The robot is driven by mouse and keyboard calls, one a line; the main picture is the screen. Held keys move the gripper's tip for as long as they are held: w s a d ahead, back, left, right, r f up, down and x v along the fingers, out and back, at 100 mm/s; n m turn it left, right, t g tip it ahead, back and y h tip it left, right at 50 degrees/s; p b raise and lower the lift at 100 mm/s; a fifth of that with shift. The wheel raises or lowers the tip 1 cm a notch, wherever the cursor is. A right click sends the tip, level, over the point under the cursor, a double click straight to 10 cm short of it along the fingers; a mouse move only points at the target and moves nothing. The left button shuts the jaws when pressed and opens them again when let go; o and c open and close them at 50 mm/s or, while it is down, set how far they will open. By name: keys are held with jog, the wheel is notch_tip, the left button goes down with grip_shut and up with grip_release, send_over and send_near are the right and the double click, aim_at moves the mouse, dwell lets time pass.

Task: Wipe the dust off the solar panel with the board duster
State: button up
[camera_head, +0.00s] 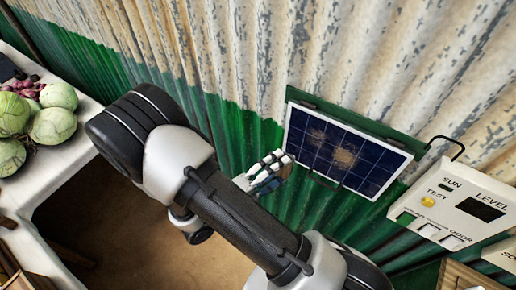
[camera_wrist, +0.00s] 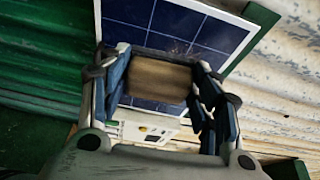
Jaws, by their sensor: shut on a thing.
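The solar panel (camera_head: 374,166) is a dark blue grid in a white frame, mounted tilted on the corrugated wall. Brown dust (camera_head: 345,157) lies near its middle, with a fainter patch (camera_head: 316,134) toward its upper left. My gripper (camera_head: 270,170) is at the panel's left edge in the head view. In the wrist view my gripper (camera_wrist: 160,76) is shut on the board duster (camera_wrist: 157,82), a tan block between the two fingers. The panel (camera_wrist: 213,36) shows behind the duster there. The duster cannot be made out in the head view, and I cannot tell whether it touches the panel.
A white meter box (camera_head: 455,210) with a yellow button and a dark display is right of the panel. A white counter (camera_head: 60,165) with cabbages (camera_head: 52,125) stands at the left. The corrugated wall (camera_head: 250,60) runs behind everything.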

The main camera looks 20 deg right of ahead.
jog(key=shift+s+d+r+g, duration=0.2)
jog(key=shift+r+g, duration=0.1)
jog(key=shift+r, duration=0.05)
jog(key=shift+w+d+f+h+b, duration=0.1)
jog(key=shift+w+d+h+b, duration=0.15)
jog(key=shift+d, duration=0.3)
jog(key=shift+w+b+x, duration=0.25)
jog(key=shift+b+x, duration=0.2)
jog(key=shift+x, duration=0.75)
jog(key=shift+w+d, duration=0.7)
jog(key=shift+w+d, duration=0.6)
jog(key=shift+d, duration=0.2)
jog(key=shift+s, duration=0.1)
